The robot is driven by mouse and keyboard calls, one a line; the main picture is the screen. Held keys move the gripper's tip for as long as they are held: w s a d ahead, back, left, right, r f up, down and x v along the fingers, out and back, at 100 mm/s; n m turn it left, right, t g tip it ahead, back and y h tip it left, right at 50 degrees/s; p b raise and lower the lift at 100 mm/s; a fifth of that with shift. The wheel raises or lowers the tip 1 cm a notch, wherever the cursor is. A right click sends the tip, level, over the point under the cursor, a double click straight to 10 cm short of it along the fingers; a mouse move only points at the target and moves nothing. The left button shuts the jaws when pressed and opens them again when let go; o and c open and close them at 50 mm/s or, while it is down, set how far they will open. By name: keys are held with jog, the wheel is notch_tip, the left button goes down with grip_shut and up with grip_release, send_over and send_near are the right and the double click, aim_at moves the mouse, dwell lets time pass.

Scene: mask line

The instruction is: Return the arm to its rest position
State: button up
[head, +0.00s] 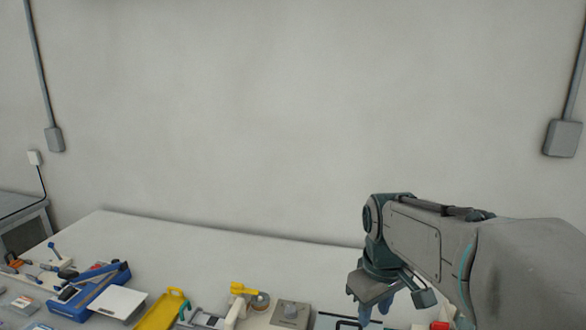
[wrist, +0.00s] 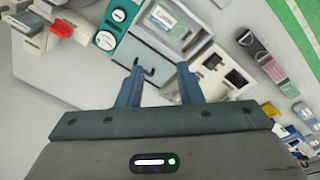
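My gripper (head: 372,306) is at the lower right in the head view, at the end of my raised grey arm and pointing down over the bench. In the wrist view my gripper (wrist: 159,86) shows two blue-grey fingers standing well apart, with nothing between them. It is open and empty above the bench. The fingers touch none of the items below, as far as I can see. No rest place for the arm is marked in either view.
The white bench (head: 230,247) has a clear strip along the wall. Along its front stand a blue tool (head: 97,290), a yellow tray (head: 163,312) and a grey box (head: 290,314). In the wrist view a green-faced device (wrist: 118,22) and a red part (wrist: 61,28) lie near the top.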

jog(key=s+f+m+t, duration=0.1)
jog(key=s+m, duration=0.1)
jog(key=s, duration=0.3)
jog(key=s+f+m+t, duration=0.1)
jog(key=s+f+m, duration=0.1)
jog(key=s, duration=0.4)
jog(key=shift+f+m, duration=0.25)
jog(key=shift+m, duration=0.55)
